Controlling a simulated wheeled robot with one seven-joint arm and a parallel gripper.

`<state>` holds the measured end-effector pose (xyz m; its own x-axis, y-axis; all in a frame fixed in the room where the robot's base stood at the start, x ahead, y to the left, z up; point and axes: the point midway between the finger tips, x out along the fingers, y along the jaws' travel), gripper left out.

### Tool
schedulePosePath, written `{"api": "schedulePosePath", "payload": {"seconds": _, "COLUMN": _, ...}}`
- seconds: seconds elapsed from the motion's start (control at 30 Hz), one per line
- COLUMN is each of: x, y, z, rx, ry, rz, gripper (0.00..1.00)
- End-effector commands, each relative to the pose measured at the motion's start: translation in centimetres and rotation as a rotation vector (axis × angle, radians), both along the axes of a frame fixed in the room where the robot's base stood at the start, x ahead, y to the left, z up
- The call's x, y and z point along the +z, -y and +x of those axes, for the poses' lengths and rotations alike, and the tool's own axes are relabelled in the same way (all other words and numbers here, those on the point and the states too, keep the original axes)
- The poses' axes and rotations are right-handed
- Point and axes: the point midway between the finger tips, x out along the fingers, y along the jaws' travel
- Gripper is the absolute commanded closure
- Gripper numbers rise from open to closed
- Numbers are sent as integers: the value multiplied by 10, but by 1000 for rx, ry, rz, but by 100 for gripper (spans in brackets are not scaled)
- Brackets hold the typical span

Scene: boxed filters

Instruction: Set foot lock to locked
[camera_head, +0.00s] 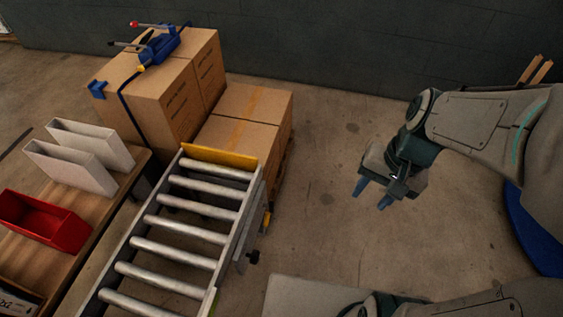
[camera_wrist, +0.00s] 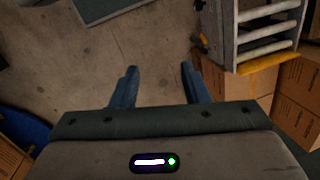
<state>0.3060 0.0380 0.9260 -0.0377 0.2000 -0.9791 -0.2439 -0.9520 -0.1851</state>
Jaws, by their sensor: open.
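The roller conveyor (camera_head: 222,262) has metal rollers and a yellow end stop (camera_head: 219,157). On its right side are a black knob (camera_head: 253,257) and a small orange-yellow part (camera_head: 267,219); I cannot tell which, if either, is the foot lock. In the wrist view the conveyor's end (camera_wrist: 268,64) is at the upper right, with a small dark and orange part (camera_wrist: 203,41) at its side. My gripper (camera_head: 371,196) is open and empty, above the floor to the right of the conveyor. Its two blue fingers (camera_wrist: 158,68) stand apart in the wrist view.
Cardboard boxes (camera_head: 245,120) stand beyond the conveyor, with a blue strapping tool (camera_head: 160,44) on the tallest. At left a wooden table (camera_head: 110,205) holds a red bin (camera_head: 45,222) and white panels (camera_head: 80,155). Floor between my gripper and the conveyor is clear.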

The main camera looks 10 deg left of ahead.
Motion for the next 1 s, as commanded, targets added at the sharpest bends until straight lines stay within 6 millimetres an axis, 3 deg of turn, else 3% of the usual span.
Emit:
{"api": "schedulePosePath", "payload": {"seconds": 0.03, "x": -33, "y": -8, "z": 2, "rx": -39, "ry": -72, "rz": 42, "gripper": 59}}
{"api": "schedulePosePath", "payload": {"seconds": 0.6, "x": -236, "y": -89, "z": 48, "rx": -615, "ry": -770, "rz": 530, "gripper": 59}}
{"api": "schedulePosePath", "payload": {"seconds": 0.87, "x": -337, "y": -112, "z": 79, "rx": -920, "ry": -1064, "rz": 743, "gripper": 59}}
{"api": "schedulePosePath", "payload": {"seconds": 1.0, "x": -397, "y": -119, "z": 96, "rx": -1096, "ry": -1212, "rz": 855, "gripper": 59}}
